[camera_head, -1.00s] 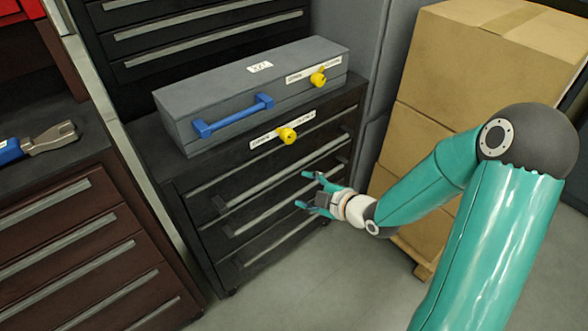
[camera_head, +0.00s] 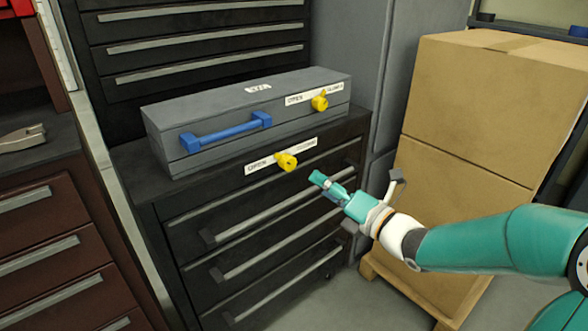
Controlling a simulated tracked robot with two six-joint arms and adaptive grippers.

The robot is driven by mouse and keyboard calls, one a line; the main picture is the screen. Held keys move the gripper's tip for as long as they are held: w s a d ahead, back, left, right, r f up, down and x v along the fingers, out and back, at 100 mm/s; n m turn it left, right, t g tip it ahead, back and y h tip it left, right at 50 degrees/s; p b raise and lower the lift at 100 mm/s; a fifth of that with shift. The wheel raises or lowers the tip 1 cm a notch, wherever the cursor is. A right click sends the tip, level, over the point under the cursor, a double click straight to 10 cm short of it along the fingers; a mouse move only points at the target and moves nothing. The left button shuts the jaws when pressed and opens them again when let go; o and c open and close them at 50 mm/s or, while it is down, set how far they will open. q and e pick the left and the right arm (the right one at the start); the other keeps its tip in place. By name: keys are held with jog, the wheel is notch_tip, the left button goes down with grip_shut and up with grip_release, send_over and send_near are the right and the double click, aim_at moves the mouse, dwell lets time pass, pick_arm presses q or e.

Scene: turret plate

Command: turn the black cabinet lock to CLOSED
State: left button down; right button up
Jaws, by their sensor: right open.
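The black cabinet (camera_head: 190,207) stands in the middle with several drawers. Its lock is a yellow knob (camera_head: 287,162) on the top front edge, in front of a white label strip (camera_head: 265,165) whose words are too blurred to read surely. My right gripper (camera_head: 318,182) is open and empty, just right of and a little below the lock knob in the picture, apart from it. Its teal fingertip points toward the cabinet front. My left gripper is not in view.
A grey case (camera_head: 200,122) with a blue handle (camera_head: 225,133) and a second yellow knob (camera_head: 320,103) lies on the cabinet. Cardboard boxes (camera_head: 460,160) on a pallet stand at right. A brown drawer cabinet (camera_head: 50,240) with a metal tool (camera_head: 22,138) is at left.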

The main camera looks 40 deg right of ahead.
aim_at(291, 165)
jog(key=w, duration=0.6)
jog(key=w+a, duration=0.1)
jog(key=w, duration=0.3)
jog(key=shift+w, duration=0.1)
jog(key=c, duration=1)
jog(key=shift+a, duration=0.15)
jog(key=shift+c, duration=0.7)
jog(key=shift+f, duration=0.1)
